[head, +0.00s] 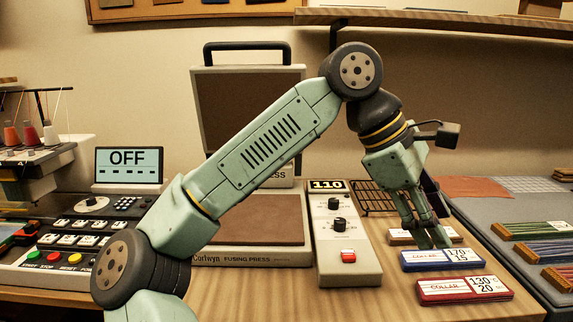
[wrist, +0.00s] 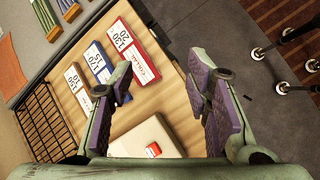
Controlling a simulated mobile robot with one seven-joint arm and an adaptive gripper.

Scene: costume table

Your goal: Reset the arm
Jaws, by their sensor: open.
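My arm reaches across the head view from the lower left, bends at the elbow, and ends in my gripper (head: 425,240) pointing down over the right part of the table. In the wrist view my gripper (wrist: 165,85) has its purple-padded fingers spread apart, with nothing held between them. A third, brown-edged card (wrist: 78,90) lies beside the blue one. In the head view the fingers partly cover it.
A fusing press (head: 250,225) with its lid raised stands behind my arm. A control box (head: 343,245) reading 110 is beside it. A wire rack (head: 370,197) stands behind the cards. A sewing machine console (head: 75,240) with an OFF screen (head: 129,160) is left. A grey mat (head: 500,215) holds colored bundles.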

